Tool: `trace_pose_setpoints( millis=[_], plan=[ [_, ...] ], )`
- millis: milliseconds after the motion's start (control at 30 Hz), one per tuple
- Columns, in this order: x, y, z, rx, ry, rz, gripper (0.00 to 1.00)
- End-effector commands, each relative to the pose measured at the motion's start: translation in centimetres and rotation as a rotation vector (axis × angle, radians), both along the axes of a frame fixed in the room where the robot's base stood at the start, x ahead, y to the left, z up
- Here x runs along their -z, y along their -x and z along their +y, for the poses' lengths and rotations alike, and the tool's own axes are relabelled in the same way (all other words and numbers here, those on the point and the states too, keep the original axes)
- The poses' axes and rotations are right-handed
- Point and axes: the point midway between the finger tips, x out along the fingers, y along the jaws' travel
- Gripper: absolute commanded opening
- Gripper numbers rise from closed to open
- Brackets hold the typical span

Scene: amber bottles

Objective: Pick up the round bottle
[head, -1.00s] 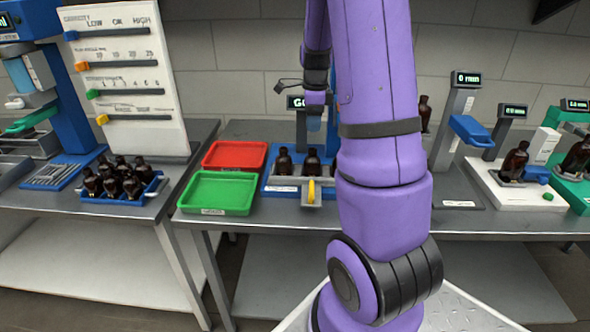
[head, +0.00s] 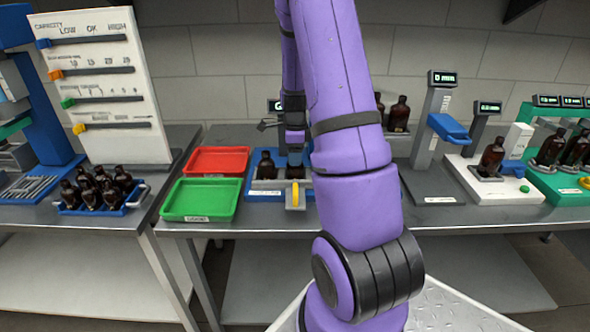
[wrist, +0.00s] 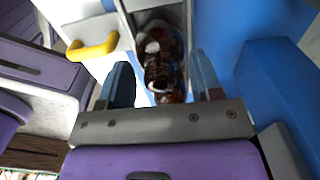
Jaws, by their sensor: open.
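My gripper (head: 294,150) is low over the blue fixture (head: 252,190) on the middle bench, at its right-hand bottle. In the wrist view my gripper (wrist: 162,82) is open. Its two fingers are on either side of a dark amber bottle (wrist: 163,65), seen from above in a grey slot. In the head view this bottle (head: 295,171) is partly hidden by the gripper. A second amber bottle (head: 266,166) stands to its left in the fixture. I cannot tell from its shape which bottle is the round one.
A yellow handle (head: 295,195) is at the fixture's front; it also shows in the wrist view (wrist: 92,48). A green tray (head: 200,200) and a red tray (head: 218,160) lie left. A blue crate of bottles (head: 135,202) stands further left. Devices with bottles stand right.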

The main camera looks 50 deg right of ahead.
Motion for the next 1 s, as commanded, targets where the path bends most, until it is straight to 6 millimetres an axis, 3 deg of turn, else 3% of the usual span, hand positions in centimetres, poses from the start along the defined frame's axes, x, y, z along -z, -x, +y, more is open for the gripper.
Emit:
trace_pose_setpoints(
  millis=[233,500,833,1000],
  plan=[
    [0.2,0.0,0.0,0.000,0.001,-0.001,0.59],
    [0.2,0.0,0.0,0.000,0.001,-0.001,0.00],
    [0.0,0.0,0.0,0.000,0.000,0.000,0.00],
    [-1.0,0.0,-0.1,-0.001,0.003,-0.003,0.00]
  ],
)
